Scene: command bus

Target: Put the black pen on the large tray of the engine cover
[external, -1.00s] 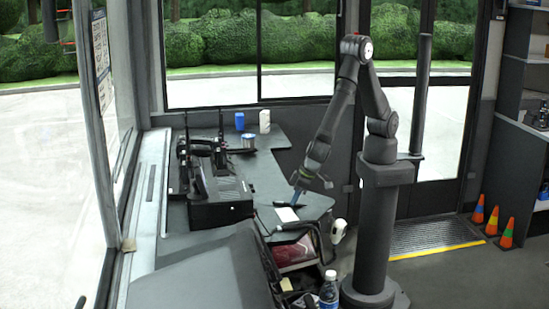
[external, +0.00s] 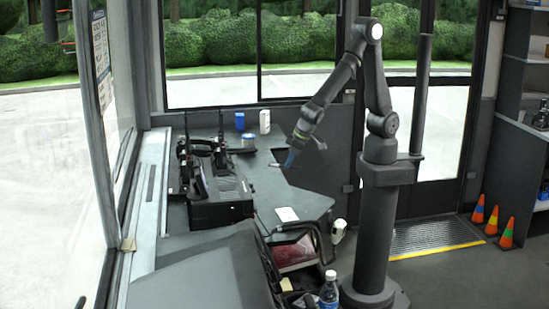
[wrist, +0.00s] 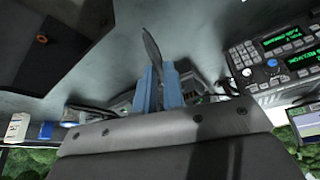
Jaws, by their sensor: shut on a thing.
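My gripper (external: 290,158) has blue fingers and is raised above the grey engine cover (external: 262,190), near its right edge. It is shut on the black pen, a thin dark strip (wrist: 153,48) standing out between the blue fingers in the wrist view. In the external view the pen is too small to make out clearly. A dark sunken rectangle (external: 281,153), which looks like a tray, lies in the cover beside the gripper. It seems to show in the wrist view as a dark recess (wrist: 62,30) at the upper left. I cannot tell if the pen is over it.
A black radio console (external: 222,205) stands on the left of the cover. A blue cup (external: 239,121), a white container (external: 265,121) and a small can (external: 248,141) stand at the back. A white card (external: 287,214) lies near the front. The middle strip is clear.

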